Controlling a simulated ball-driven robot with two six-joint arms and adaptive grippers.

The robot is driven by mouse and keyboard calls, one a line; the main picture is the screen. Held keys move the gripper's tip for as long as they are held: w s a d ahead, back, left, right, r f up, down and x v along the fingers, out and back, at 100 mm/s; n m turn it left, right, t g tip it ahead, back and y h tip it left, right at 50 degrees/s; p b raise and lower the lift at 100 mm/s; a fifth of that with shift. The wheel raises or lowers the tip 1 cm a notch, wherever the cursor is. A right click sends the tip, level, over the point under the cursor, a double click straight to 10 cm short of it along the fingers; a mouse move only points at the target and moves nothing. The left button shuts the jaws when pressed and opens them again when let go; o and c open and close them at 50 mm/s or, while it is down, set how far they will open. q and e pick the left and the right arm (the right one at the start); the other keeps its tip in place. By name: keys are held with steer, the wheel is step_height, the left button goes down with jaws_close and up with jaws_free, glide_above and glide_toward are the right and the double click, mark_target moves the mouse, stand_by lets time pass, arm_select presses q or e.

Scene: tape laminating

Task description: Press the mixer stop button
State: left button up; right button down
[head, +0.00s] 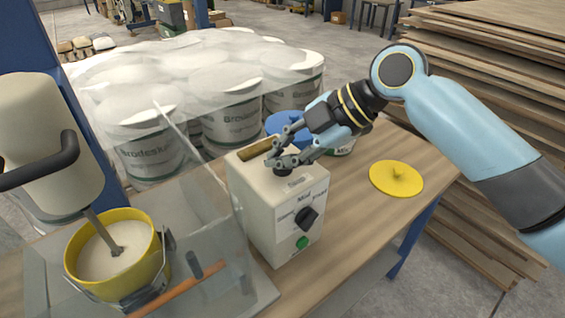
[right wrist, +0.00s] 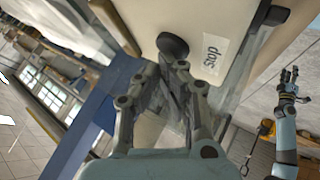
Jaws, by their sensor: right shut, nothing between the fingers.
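The mixer's control box (head: 262,215) is cream, with a black knob (head: 307,217) and a green button (head: 302,243) on its front. The dark round stop button (head: 283,170) is on its top, partly hidden by my right gripper. In the right wrist view the stop button (right wrist: 172,45) is beside its "Stop" label (right wrist: 212,57). My right gripper (head: 273,158) is shut and empty, its fingertips close to the button; I cannot tell whether they touch it. My left gripper (right wrist: 289,75) shows small in the right wrist view, apparently open and empty, away from the box.
The mixer (head: 45,130) stands left, its shaft in a yellow bucket (head: 75,258) of pale material behind a clear guard (head: 205,225). A yellow lid (head: 396,178) lies right of the box on the wooden table (head: 350,225). A blue lid (head: 287,124) is behind the box.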

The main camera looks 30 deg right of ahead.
mark_target(283, 170)
steer(key=shift+r+p, duration=0.6)
steer(key=shift+r, duration=0.25)
step_height(283, 170, up, 5)
steer(key=p, duration=0.4)
steer(key=shift+s+f, duration=0.1)
stand_by(0.5)
